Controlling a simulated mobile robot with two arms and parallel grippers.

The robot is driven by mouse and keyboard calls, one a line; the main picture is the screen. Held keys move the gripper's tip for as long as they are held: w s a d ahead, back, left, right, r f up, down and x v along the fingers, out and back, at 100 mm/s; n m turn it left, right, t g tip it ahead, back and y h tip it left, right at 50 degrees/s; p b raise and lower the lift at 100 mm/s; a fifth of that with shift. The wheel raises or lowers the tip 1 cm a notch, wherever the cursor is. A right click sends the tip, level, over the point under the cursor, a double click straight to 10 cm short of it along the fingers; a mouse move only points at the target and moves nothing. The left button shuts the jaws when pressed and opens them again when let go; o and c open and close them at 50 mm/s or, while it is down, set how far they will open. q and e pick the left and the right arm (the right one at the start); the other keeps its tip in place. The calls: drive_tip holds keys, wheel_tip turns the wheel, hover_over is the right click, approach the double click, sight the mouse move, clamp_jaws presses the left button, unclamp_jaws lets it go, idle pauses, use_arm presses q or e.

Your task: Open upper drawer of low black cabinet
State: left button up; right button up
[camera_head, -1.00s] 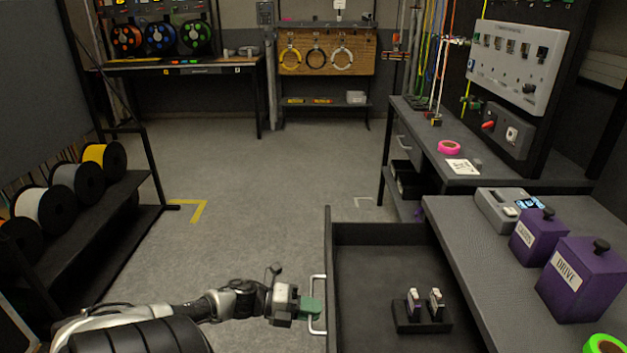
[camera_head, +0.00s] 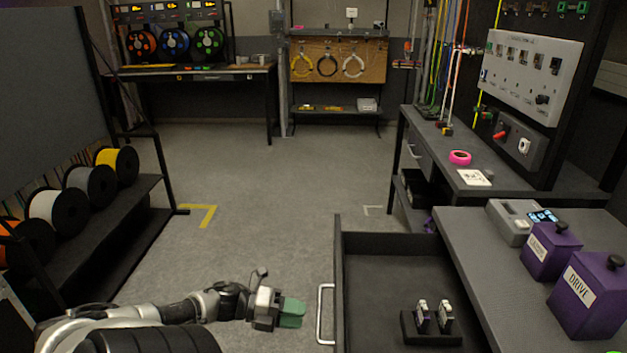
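The upper drawer (camera_head: 385,290) of the low black cabinet (camera_head: 470,255) is pulled out to the left. Its silver bar handle (camera_head: 322,315) is on the drawer's left face. Inside the drawer is a small black holder (camera_head: 428,328) with two small white-topped items. My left gripper (camera_head: 293,312), with green fingertips, is a little left of the handle, apart from it and empty. The fingertips overlap in this view, so I cannot tell the gap between them. My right gripper is not in view.
Purple boxes (camera_head: 588,293) and a grey device (camera_head: 515,220) stand on the cabinet top. A workbench (camera_head: 455,165) stands behind it. A spool rack (camera_head: 110,220) is at the left. The floor (camera_head: 270,190) between is clear.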

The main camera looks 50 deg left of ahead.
use_arm(q)
drive_tip(key=shift+v, duration=2.45)
